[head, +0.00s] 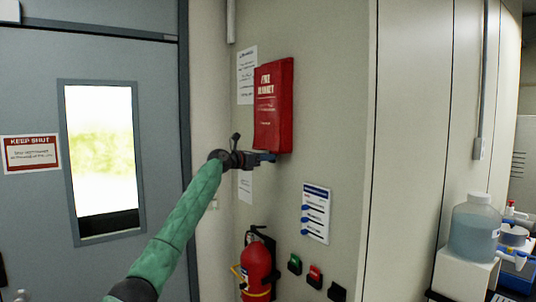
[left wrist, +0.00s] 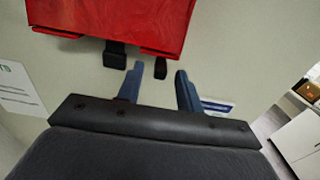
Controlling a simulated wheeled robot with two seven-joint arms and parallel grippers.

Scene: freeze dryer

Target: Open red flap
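A red fire blanket case (head: 273,105) hangs on the wall right of the door, its cover down; I take this cover to be the red flap. Its lower part shows at the top of the left wrist view (left wrist: 120,18), with two black tabs (left wrist: 115,55) (left wrist: 160,68) hanging below its bottom edge. My left gripper (head: 268,157) is just under the case. Its blue fingers (left wrist: 158,78) are apart, and the right tab appears in the gap between their tips; I cannot tell whether they touch it. My right gripper is in neither view.
A fire extinguisher (head: 256,268) stands low against the wall below my left arm. Coloured switches (head: 315,275) and a notice (head: 316,213) are on the wall to the right. A grey door (head: 35,90) is at left, a bottle (head: 474,230) at far right.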

